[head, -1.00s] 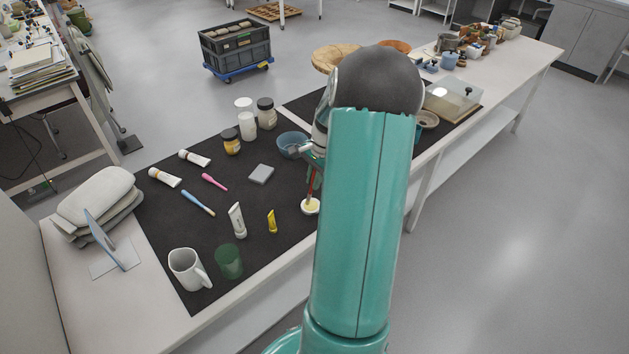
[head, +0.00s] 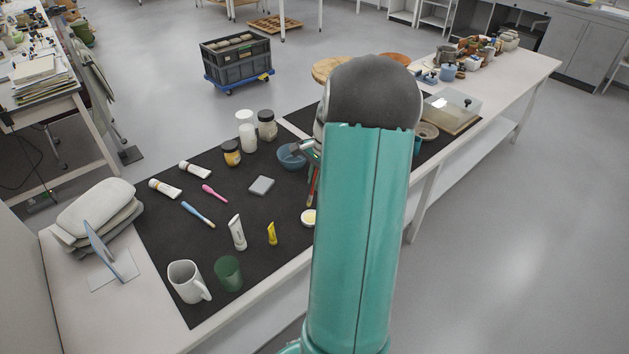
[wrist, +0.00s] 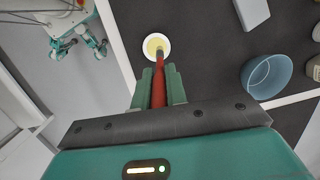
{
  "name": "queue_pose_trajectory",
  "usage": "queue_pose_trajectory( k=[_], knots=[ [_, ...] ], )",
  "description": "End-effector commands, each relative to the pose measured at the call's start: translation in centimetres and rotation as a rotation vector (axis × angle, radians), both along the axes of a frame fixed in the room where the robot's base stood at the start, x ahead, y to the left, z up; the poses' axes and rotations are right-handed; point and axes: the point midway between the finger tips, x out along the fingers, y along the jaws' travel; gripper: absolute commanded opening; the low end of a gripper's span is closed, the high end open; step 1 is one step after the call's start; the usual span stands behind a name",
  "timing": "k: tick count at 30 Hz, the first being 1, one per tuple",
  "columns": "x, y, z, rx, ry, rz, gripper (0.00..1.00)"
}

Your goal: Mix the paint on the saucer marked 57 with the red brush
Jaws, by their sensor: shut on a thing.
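A small white saucer (head: 307,223) with pale yellow paint lies near the dark mat's front edge, left of my arm in the head view. It also shows in the wrist view (wrist: 147,53). No number is readable on it. My gripper (wrist: 159,76) is shut on the red brush (wrist: 158,92), which points down towards the saucer. My arm hides part of the gripper there.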

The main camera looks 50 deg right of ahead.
Motion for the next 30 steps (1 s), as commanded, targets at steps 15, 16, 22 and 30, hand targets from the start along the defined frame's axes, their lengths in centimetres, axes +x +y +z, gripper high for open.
queue_pose_trajectory(
  k=[15,16,22,30],
  knots=[
    [0.0,-4.6,1.3,0.0,0.0,-0.001,0.0],
    [0.0,-4.8,1.4,0.0,0.0,-0.001,0.0],
    [0.0,-5.4,1.6,0.0,0.0,0.001,0.0],
    [0.0,-5.4,1.6,0.0,0.0,0.0,0.0]
  ],
)
